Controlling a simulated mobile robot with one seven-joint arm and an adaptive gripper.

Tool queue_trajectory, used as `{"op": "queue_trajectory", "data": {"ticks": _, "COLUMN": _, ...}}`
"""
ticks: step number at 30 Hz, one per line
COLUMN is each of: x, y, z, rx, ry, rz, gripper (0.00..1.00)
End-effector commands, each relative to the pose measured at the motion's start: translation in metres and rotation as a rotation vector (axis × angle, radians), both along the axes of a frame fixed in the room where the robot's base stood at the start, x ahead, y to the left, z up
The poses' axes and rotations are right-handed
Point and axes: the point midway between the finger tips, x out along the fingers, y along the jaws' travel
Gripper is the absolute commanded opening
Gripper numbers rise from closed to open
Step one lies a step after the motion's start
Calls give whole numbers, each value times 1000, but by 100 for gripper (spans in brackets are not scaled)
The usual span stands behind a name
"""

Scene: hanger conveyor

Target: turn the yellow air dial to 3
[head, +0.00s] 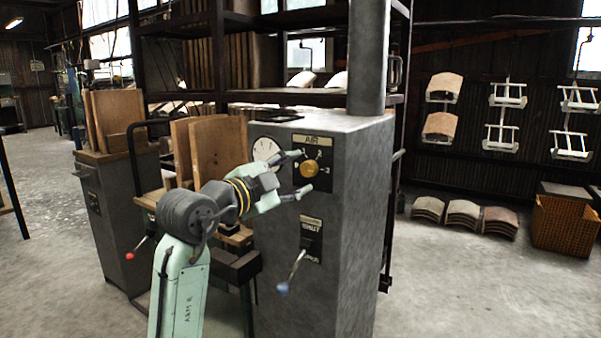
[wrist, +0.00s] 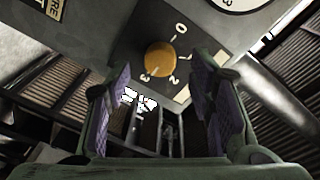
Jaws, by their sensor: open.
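The yellow air dial (head: 310,168) is on a dark plate under the AIR label, high on the front of the grey cabinet. In the wrist view the round dial (wrist: 159,58) is ahead, with 0, 2 and 3 printed around it. I cannot tell which number it points to. My gripper (head: 301,172) is open in front of the dial, one finger above and one below in the head view. In the wrist view my gripper (wrist: 160,84) has its purple-padded fingers spread to either side, with nothing between them. Contact with the dial is not visible.
A white gauge (head: 265,150) is left of the dial. A blue-knobbed lever (head: 290,275) sticks out lower on the grey cabinet (head: 345,240). A red-knobbed lever (head: 139,246) and wooden boards (head: 218,148) are to the left. Open floor lies right of the cabinet.

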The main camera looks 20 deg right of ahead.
Motion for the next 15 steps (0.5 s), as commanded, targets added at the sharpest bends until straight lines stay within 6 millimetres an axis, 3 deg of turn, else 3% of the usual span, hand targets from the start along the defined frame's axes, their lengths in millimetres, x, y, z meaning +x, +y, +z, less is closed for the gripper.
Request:
{"op": "queue_trajectory", "data": {"ticks": 9, "x": -36, "y": 58, "z": 1, "rx": -2, "ry": -1, "rz": 2, "gripper": 49}}
{"op": "queue_trajectory", "data": {"ticks": 15, "x": -48, "y": 76, "z": 1, "rx": -1, "ry": -1, "rz": 2, "gripper": 49}}
